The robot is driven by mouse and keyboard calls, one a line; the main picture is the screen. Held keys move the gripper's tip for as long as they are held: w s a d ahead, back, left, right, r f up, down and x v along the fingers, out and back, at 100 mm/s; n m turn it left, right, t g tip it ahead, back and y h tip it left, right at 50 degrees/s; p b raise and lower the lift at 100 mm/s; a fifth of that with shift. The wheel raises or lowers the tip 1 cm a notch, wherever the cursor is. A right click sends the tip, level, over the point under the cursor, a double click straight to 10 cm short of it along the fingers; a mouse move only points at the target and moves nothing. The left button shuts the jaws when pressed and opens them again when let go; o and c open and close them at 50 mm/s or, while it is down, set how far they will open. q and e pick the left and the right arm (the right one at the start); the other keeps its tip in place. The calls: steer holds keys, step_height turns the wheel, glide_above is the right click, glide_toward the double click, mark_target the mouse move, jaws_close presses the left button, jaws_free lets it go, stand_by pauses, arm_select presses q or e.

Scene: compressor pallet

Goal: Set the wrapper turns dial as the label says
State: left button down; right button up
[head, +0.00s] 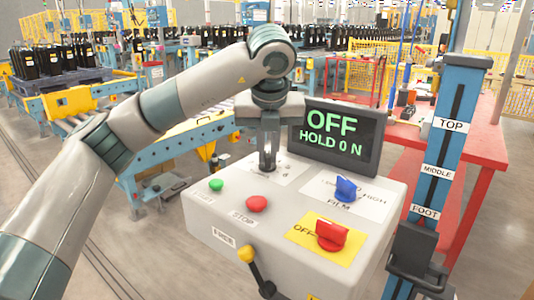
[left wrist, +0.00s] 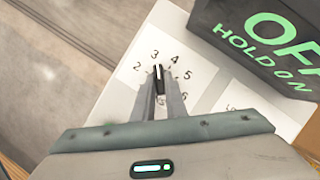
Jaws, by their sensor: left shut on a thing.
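The turns dial (left wrist: 160,84) is a small dark knob with a white mark, on a white plate (left wrist: 197,72) numbered around it; 2, 3, 4, 5 and 6 can be read. Its mark points up toward the 3, or slightly between 3 and 4. My left gripper (head: 267,166) points down onto the dial from above. In the left wrist view its fingers (left wrist: 160,93) are shut on the dial from both sides. No label giving a turns setting can be read. My right gripper is not in view.
The grey control box (head: 215,231) carries a green button (head: 216,185), red STOP button (head: 257,204), blue FILM knob (head: 346,188) and red switch (head: 332,234) near OFF. A screen (head: 335,136) behind reads OFF, HOLD 0 N. A blue post (head: 446,150) stands right.

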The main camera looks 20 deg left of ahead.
arm_select(q)
steer(key=shift+n, duration=0.4)
steer(key=c, duration=1.8)
jaws_free()
steer(key=shift+r, duration=0.2)
steer(key=p+v, duration=0.1)
steer(key=v, duration=1.6)
steer(key=shift+d, duration=0.3)
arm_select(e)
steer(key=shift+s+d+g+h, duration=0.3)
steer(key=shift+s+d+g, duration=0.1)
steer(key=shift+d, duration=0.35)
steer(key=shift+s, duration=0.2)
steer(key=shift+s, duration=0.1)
